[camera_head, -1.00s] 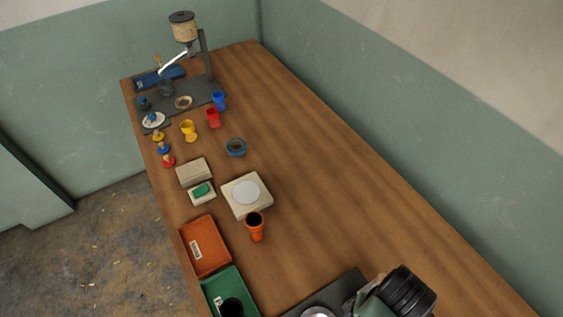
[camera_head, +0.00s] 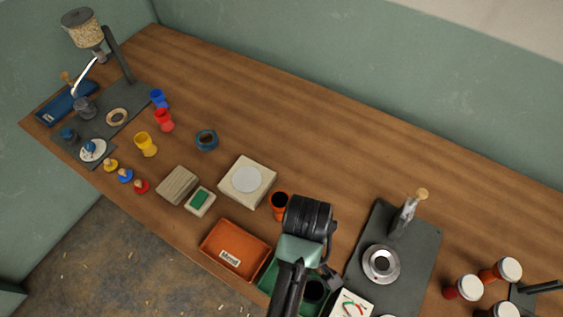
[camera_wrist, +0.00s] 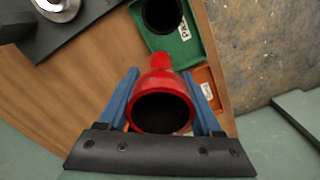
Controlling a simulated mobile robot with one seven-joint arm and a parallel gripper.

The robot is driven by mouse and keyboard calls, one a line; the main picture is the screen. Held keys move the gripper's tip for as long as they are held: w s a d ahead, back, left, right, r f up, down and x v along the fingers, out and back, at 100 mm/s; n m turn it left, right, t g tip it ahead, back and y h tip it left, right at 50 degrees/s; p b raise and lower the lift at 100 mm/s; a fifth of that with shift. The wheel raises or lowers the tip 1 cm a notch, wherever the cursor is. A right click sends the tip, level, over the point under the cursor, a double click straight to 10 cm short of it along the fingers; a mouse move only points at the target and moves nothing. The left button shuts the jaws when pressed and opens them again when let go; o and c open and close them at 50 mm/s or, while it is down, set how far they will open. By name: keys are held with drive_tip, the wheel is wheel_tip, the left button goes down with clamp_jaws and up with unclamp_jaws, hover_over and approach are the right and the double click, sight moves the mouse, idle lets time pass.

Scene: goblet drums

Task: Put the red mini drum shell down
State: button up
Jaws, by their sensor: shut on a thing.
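In the wrist view my gripper (camera_wrist: 160,76) has its two blue fingers shut on the red mini drum shell (camera_wrist: 162,70). The shell's wide dark mouth faces the camera and its narrow end points away, towards the trays. A green tray (camera_wrist: 186,50) with a dark-mouthed shell in it and an orange tray (camera_wrist: 206,76) lie beyond. In the head view my arm reaches over the green tray (camera_head: 266,278). My gripper's fingers and the held shell cannot be made out there. I cannot tell the shell's height above the bench.
An orange shell (camera_head: 280,200) stands by the pale block with a round disc (camera_head: 247,180). The orange tray (camera_head: 236,250) lies at the front edge. A dark board (camera_head: 415,250) with a ring fixture is on the right. Red, yellow and blue goblets stand left. The back of the bench is clear.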

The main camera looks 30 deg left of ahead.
drive_tip(key=shift+s+a+f+n, duration=0.5)
drive_tip(key=shift+f+n, duration=0.55)
drive_tip(key=shift+f, duration=0.8)
drive_tip(key=shift+s+a+f+n, duration=0.55)
drive_tip(key=shift+f+n, duration=0.55)
drive_tip(key=shift+f, duration=0.75)
drive_tip(key=shift+s+a+f+n, duration=0.5)
drive_tip(key=shift+f+n, duration=0.55)
drive_tip(key=shift+f, duration=0.8)
drive_tip(key=shift+s+d, duration=0.1)
drive_tip(key=shift+d, duration=0.05)
drive_tip(key=shift+f, duration=0.15)
drive_tip(key=o, duration=1.5)
